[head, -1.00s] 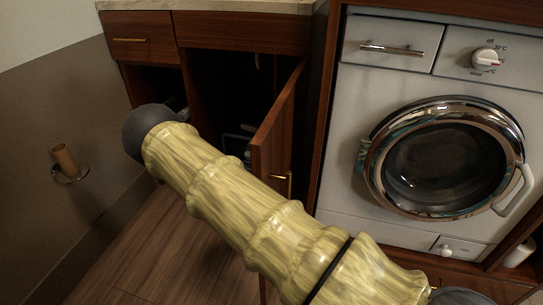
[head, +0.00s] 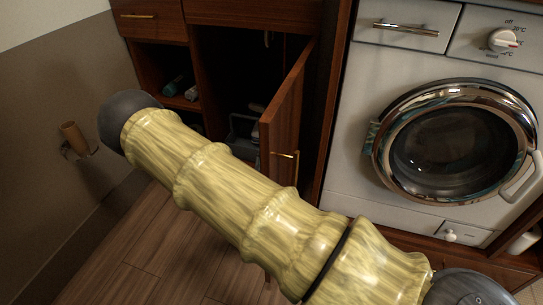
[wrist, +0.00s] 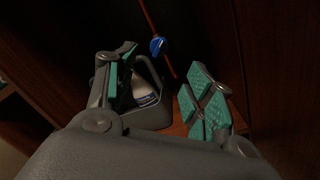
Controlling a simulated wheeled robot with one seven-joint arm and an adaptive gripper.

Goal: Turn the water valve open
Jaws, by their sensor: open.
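The water valve has a blue handle (wrist: 157,45) on a thin red pipe (wrist: 168,68), inside the dark cabinet in the wrist view. My gripper (wrist: 163,62) has teal pads and is open and empty. The blue handle lies beyond the fingers, between them in the picture, and looks apart from them. In the head view I see neither the valve nor my gripper; my yellow arm crosses the front of the open cabinet.
A grey caddy (wrist: 150,114) with a bottle inside stands behind my left finger. The open cabinet door (head: 287,120) stands right of the cabinet opening. A washing machine (head: 350,200) is farther right. A wall holder (head: 75,138) is at left. Wooden floor lies below.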

